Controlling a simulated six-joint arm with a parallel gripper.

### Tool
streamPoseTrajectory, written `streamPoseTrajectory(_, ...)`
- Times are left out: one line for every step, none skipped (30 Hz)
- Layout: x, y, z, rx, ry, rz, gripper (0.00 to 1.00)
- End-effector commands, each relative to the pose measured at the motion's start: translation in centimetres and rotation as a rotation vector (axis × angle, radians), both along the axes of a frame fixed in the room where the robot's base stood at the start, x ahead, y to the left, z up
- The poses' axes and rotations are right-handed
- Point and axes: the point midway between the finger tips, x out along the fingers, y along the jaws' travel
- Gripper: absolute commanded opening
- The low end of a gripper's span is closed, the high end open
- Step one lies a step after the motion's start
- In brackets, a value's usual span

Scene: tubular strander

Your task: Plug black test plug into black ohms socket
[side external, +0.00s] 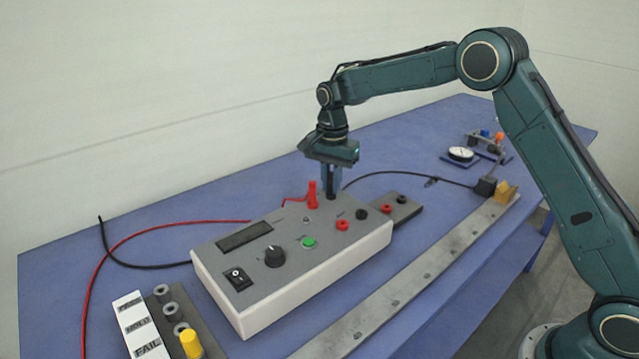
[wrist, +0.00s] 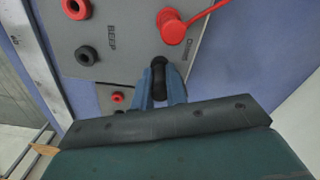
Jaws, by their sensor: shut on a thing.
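My gripper (side external: 331,182) points down over the back right edge of the meter box and is shut on the black test plug (side external: 331,194). In the wrist view the black plug (wrist: 159,85) sits between the blue fingers (wrist: 160,92), beside the "Ohms" label (wrist: 189,47). The black ohms socket is hidden under the plug, and I cannot tell how deep the plug sits in it. The red test plug (side external: 312,196) stands upright beside it on the meter box (side external: 300,262); it also shows in the wrist view (wrist: 172,30).
The BEEP pair, a red socket (side external: 342,225) and a black socket (side external: 361,213), lies nearer the box's right end. A small dark block (side external: 411,208) with red and black sockets adjoins the box. A metal rail (side external: 400,287) runs along the front. A black cable (side external: 410,174) crosses the table behind.

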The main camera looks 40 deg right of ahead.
Motion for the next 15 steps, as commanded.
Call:
streamPoseTrajectory(-0.01,0.0,-0.11,0.0,0.0,0.0,0.0)
streamPoseTrajectory(-0.01,0.0,-0.16,0.0,0.0,0.0,0.0)
streamPoseTrajectory(-0.01,0.0,-0.23,0.0,0.0,0.0,0.0)
streamPoseTrajectory(-0.01,0.0,-0.28,0.0,0.0,0.0,0.0)
streamPoseTrajectory(0.0,0.0,-0.24,0.0,0.0,0.0,0.2)
streamPoseTrajectory(0.0,0.0,-0.24,0.0,0.0,0.0,0.28)
streamPoseTrajectory(0.0,0.0,-0.24,0.0,0.0,0.0,0.34)
streamPoseTrajectory(-0.01,0.0,-0.24,0.0,0.0,0.0,0.4)
streamPoseTrajectory(-0.01,0.0,-0.24,0.0,0.0,0.0,0.4)
streamPoseTrajectory(-0.01,0.0,-0.24,0.0,0.0,0.0,0.4)
streamPoseTrajectory(-0.01,0.0,-0.24,0.0,0.0,0.0,0.4)
streamPoseTrajectory(-0.01,0.01,-0.24,0.0,0.0,0.0,0.4)
streamPoseTrajectory(-0.01,0.01,-0.24,0.0,0.0,0.0,0.4)
streamPoseTrajectory(-0.01,0.01,-0.24,0.0,0.0,0.0,0.4)
streamPoseTrajectory(-0.01,0.0,-0.24,0.0,0.0,0.0,0.4)
